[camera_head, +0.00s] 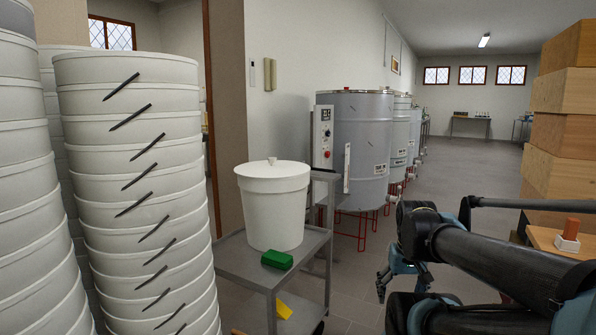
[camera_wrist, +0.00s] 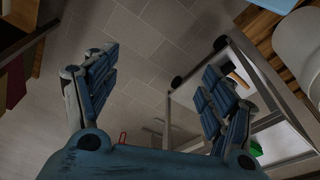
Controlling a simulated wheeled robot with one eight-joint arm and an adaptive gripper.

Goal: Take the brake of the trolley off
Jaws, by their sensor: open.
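The trolley (camera_head: 262,266) is grey metal, at the lower middle of the head view, bearing a white lidded bucket (camera_head: 273,208) and a green block (camera_head: 277,260). A yellow piece (camera_head: 284,311) shows low on it; whether this is the brake I cannot tell. In the wrist view the trolley's frame (camera_wrist: 262,77) is at the right, with dark wheels and an orange-yellow piece (camera_wrist: 239,78) partly behind a finger. My gripper (camera_head: 405,275) is right of the trolley, apart from it; in the wrist view the gripper (camera_wrist: 158,90) is open and empty, with floor between its fingers.
Tall stacks of white buckets (camera_head: 140,190) stand at the left. Grey tanks (camera_head: 362,150) on red stands are behind the trolley. Wooden boxes (camera_head: 565,110) are stacked at the right, near an orange-and-white object (camera_head: 569,236). Tiled floor (camera_head: 455,180) is clear down the middle.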

